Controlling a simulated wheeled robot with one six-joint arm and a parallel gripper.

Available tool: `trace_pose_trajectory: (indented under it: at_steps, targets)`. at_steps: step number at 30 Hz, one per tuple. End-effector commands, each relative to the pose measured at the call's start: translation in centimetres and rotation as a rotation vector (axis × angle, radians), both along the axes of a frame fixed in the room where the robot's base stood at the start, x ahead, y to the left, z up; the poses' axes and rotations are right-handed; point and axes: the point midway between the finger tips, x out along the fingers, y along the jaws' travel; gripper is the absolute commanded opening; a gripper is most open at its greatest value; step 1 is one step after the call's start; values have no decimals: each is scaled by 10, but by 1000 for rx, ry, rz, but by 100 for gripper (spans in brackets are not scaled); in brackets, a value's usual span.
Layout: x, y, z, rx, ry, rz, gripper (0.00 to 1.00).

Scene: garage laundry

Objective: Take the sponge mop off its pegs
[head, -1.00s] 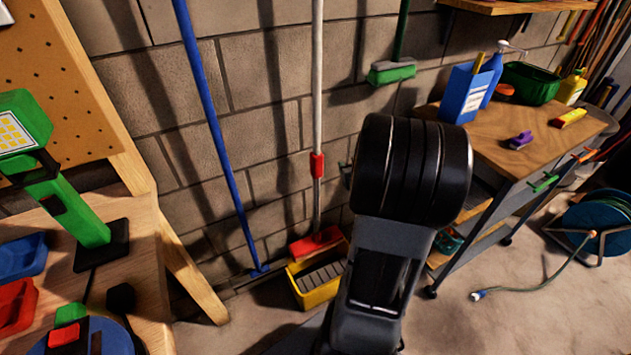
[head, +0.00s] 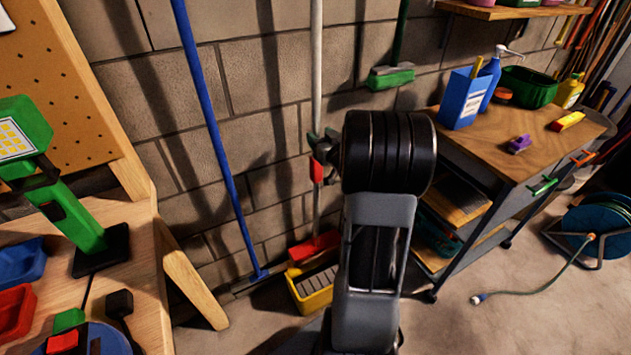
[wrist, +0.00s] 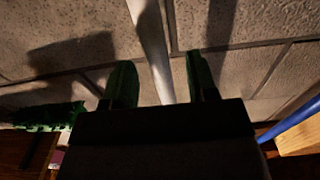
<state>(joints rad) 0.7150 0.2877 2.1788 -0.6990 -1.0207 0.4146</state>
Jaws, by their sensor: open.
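The sponge mop (head: 316,80) hangs upright against the block wall, with a pale handle, a red collar and a red head (head: 314,245) just above a yellow bucket. Its handle also shows in the wrist view (wrist: 150,35). My gripper (head: 324,148) is at the handle near the red collar. In the wrist view, my gripper (wrist: 162,80) is open, with one green-lit finger on each side of the handle and gaps beside it. Whether the handle is fully between the fingers in depth is unclear. The pegs are not visible.
A blue-handled tool (head: 212,125) leans left of the mop. A green brush (head: 391,77) hangs to the right. The yellow bucket (head: 313,293) stands on the floor below. A wooden-topped cart (head: 480,155) is at right, a workbench (head: 150,265) at left.

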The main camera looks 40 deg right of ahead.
Motion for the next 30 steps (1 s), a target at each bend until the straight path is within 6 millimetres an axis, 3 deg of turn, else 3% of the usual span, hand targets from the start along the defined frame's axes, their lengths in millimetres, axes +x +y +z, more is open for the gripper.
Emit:
trace_pose_trajectory:
  at_steps: [15, 24, 30]
  targets:
    - [51, -9, 3, -1, -1, 2, 53]
    - [53, -10, 3, 0, 0, 0, 53]
    - [53, -10, 3, -1, 0, 0, 35]
